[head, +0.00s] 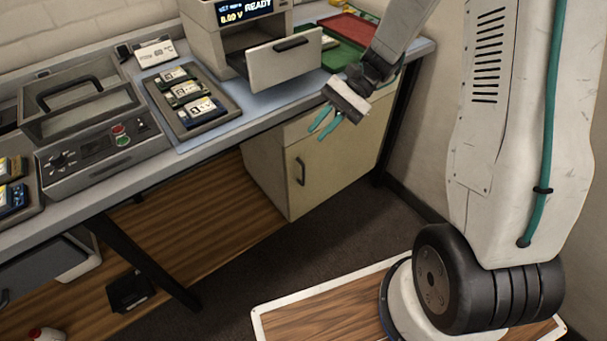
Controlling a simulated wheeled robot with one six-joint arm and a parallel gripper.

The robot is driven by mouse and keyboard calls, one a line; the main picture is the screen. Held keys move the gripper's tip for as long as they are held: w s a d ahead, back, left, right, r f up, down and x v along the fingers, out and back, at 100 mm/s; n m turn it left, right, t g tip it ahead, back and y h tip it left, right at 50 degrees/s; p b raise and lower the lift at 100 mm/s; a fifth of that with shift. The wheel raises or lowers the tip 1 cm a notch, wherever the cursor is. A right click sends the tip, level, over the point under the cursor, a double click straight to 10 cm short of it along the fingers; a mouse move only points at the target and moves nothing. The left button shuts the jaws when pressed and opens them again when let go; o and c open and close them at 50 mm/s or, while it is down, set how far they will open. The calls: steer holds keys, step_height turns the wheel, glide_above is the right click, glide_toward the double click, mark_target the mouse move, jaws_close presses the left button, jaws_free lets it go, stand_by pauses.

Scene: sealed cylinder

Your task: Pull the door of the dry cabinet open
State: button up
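The dry cabinet appears to be the beige cabinet under the bench. Its front door (340,158) looks closed, with a dark vertical bar handle (300,170) near its left edge. My gripper (322,127) hangs in front of the bench edge, above and right of the handle, pointing down and left. Its two teal fingers are spread apart with nothing visible between them. They are apart from the handle in the picture; the exact depth gap cannot be told.
On the bench, a tester (235,18) reading READY has its front flap (284,62) hanging open. A tray of boards (206,121), a grey machine (100,150) and red (352,27) and green trays (343,56) stand there. Dark floor (340,232) before the cabinet is clear.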

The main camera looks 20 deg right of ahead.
steer(key=w+d+f+m+t+y, duration=0.25)
steer(key=w+f+m+t, duration=0.2)
steer(key=f, duration=0.65)
steer(key=w+d+f+m+t+y, duration=0.1)
steer(key=w+f+m+t+y, duration=0.35)
steer(key=f, duration=0.65)
steer(key=m+t+h, duration=0.4)
steer(key=m+t, duration=0.2)
steer(key=m, duration=0.2)
glide_toward(304, 183)
step_height(304, 183, up, 4)
steer(key=w+a, duration=0.2)
steer(key=x, duration=0.7)
steer(key=shift+w+a+r, duration=0.15)
steer(key=shift+w+r, duration=0.1)
jaws_close()
